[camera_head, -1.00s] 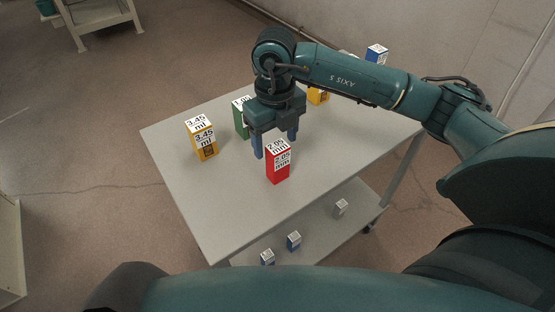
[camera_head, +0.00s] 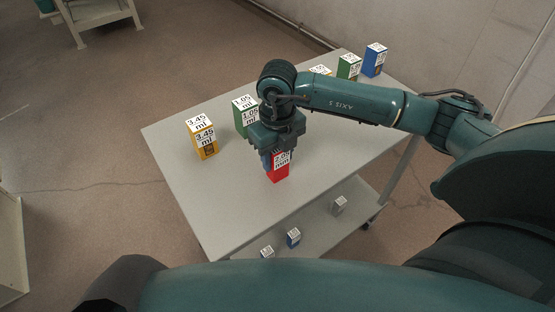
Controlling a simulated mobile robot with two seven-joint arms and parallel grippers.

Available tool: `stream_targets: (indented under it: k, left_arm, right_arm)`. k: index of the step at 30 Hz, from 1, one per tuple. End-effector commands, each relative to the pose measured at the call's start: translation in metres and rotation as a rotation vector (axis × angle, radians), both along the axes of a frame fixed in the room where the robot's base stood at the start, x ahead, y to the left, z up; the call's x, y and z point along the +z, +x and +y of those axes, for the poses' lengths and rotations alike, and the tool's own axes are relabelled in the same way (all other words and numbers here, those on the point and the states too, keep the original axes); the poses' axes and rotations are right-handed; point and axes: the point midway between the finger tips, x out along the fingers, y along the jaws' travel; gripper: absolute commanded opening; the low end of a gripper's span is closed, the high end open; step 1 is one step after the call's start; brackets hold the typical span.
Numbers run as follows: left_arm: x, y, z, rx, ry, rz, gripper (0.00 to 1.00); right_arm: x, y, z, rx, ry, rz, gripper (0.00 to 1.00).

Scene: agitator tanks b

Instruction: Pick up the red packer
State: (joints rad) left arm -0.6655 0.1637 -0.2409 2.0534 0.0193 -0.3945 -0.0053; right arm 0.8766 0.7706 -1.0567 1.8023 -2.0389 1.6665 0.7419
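The red packer (camera_head: 279,173), a small red box with a white label, stands upright on the grey table near its front edge. My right gripper (camera_head: 274,160) has come down over it and hides its top. One blue finger shows at the box's left side; the other finger is hidden. I cannot tell whether the fingers touch the box or have closed on it. The box appears to rest on the table. My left gripper is not in view.
On the table (camera_head: 235,195), a yellow box (camera_head: 204,145) and a green box (camera_head: 243,122) stand left of my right gripper. Another green box (camera_head: 348,67) and a blue box (camera_head: 375,60) stand at the back right. A lower shelf holds several small boxes.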

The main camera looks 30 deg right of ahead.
Motion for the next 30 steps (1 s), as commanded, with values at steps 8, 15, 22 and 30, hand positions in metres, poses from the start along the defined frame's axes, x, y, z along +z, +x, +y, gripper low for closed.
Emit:
stream_targets:
  k: [8, 15, 22, 30]
  left_arm:
    - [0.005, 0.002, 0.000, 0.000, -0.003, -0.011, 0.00]
    - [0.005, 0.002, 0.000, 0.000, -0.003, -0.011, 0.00]
    - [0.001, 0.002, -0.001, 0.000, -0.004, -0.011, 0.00]
    - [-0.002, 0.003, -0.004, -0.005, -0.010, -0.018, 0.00]
  right_arm:
    - [0.000, 0.000, 0.000, 0.000, 0.000, 0.000, 0.19]
    - [0.001, 0.000, 0.000, 0.000, 0.000, -0.001, 0.14]
    - [0.023, 0.001, 0.000, -0.001, 0.001, -0.006, 0.14]
    - [0.077, 0.001, 0.000, 0.000, 0.001, -0.006, 0.14]
